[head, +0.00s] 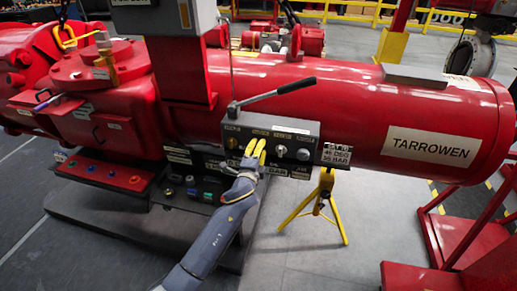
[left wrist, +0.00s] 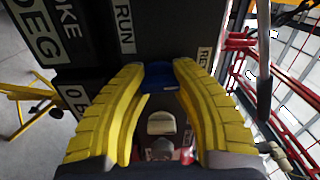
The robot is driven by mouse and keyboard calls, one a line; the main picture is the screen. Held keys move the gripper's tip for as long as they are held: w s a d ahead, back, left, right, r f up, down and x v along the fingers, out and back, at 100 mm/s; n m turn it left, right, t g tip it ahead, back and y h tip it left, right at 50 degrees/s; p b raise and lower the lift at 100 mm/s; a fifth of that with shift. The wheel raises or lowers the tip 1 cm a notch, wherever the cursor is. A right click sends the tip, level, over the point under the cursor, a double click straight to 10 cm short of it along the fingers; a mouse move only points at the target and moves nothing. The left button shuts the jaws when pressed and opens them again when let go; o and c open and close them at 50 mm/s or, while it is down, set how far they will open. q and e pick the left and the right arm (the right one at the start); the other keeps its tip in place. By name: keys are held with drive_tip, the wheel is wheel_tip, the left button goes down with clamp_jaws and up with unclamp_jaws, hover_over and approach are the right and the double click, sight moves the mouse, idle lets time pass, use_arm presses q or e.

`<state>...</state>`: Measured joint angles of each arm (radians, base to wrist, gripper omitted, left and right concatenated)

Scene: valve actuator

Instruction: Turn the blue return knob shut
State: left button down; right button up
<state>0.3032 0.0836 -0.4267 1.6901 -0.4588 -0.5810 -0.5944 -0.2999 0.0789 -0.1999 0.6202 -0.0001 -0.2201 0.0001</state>
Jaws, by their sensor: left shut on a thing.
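The blue return knob (left wrist: 158,75) shows in the left wrist view between the tips of my left gripper's yellow fingers. My left gripper (left wrist: 158,78) is shut on it, a finger on each side. In the head view my left gripper (head: 256,150) reaches up to the front of the dark control panel (head: 297,133), and its fingers hide the blue knob there. The knob's exact turn angle cannot be read. A label reading RUN (left wrist: 124,28) and a partly hidden label starting RE (left wrist: 204,58) flank the knob. My right gripper is in neither view.
Pale knobs (head: 281,151) sit on the panel right of my gripper. A black-handled lever (head: 297,86) rises above it. The red cylinder (head: 350,95) is behind, a yellow stand (head: 322,205) below right. Colored buttons (head: 115,174) lie left. Open floor lies in front.

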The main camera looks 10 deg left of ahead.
use_arm(q)
drive_tip(key=shift+d+r, duration=0.2)
drive_tip(key=shift+d, duration=0.25)
drive_tip(key=c, duration=1.2)
unclamp_jaws()
drive_tip(key=shift+d, duration=0.15)
drive_tip(key=o, duration=0.3)
drive_tip(key=shift+a+f, duration=0.15)
drive_tip(key=shift+a, duration=0.15)
drive_tip(key=shift+s, duration=0.1)
drive_tip(key=shift+s+a, duration=0.1)
drive_tip(key=shift+s, duration=0.15)
drive_tip(key=s, duration=0.7)
drive_tip(key=s+a, duration=0.1)
drive_tip(key=s, duration=0.3)
drive_tip(key=shift+s, duration=0.1)
